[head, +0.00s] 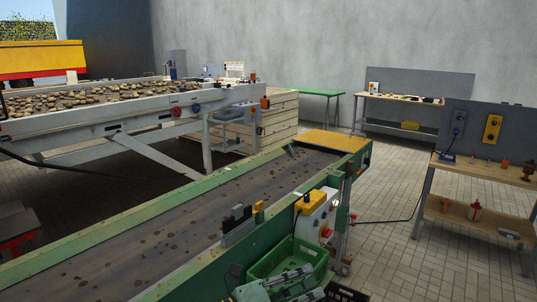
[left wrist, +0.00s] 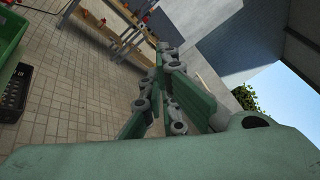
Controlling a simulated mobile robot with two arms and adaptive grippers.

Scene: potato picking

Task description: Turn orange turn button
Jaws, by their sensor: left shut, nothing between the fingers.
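A white control box (head: 316,212) with a yellow top is mounted on the near side of the green conveyor (head: 367,157). A small red-orange round knob (head: 326,232) shows low on its front; whether it is the orange turn button is too small to tell. My left gripper (head: 316,281) is at the bottom of the head view, over the green crate and below the control box, apart from the knob. In the left wrist view its grey-green fingers (left wrist: 160,88) are shut with nothing between them. The knob is not visible there. My right gripper is not in view.
The green crate (head: 262,265) stands against the conveyor's side, with a dark crate (left wrist: 14,92) near it. A workbench (head: 478,171) with small parts stands at the right. Tiled floor between bench and conveyor is open, crossed by a black cable (head: 392,219).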

